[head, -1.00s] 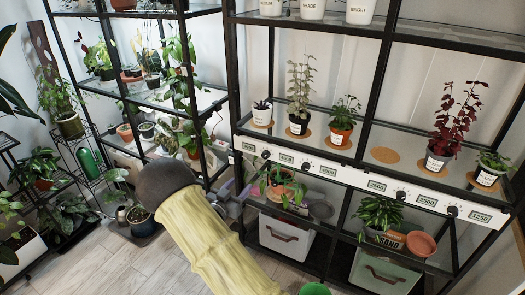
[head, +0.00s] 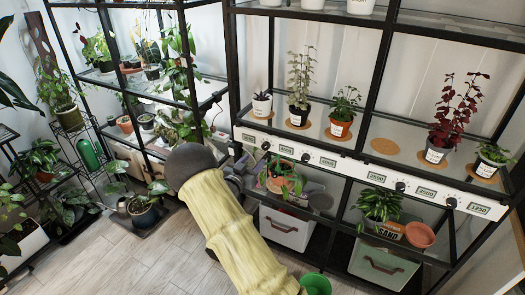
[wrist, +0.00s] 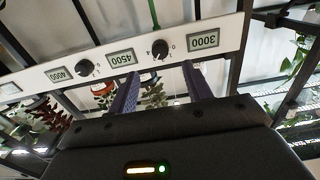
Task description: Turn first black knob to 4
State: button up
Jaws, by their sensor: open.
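The first black knob (head: 266,146) sits on the white control strip (head: 345,168) of the right shelf, just right of the leftmost display. In the wrist view, which is upside down, this knob (wrist: 160,49) is between the 3000 and 4500 displays, with small dial marks around it. Its exact setting is too small to read. My gripper (head: 242,158) is just below and left of the knob in the head view. In the wrist view its two purple-grey fingers (wrist: 160,72) are open and empty, pointing toward the knob, which appears beyond the tips, roughly between them.
A second knob (wrist: 85,68) is beside the 4000 display. Potted plants stand on the shelf above the strip. A terracotta pot plant (head: 280,180) sits below it, close to my gripper. A black shelf post (head: 232,75) is left of the first knob. The floor (head: 150,260) in front is mostly clear.

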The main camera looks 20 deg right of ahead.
aim_at(264, 148)
jog(key=x, duration=0.8)
jog(key=shift+w+d, duration=0.1)
jog(key=shift+d, duration=0.05)
jog(key=c, duration=1)
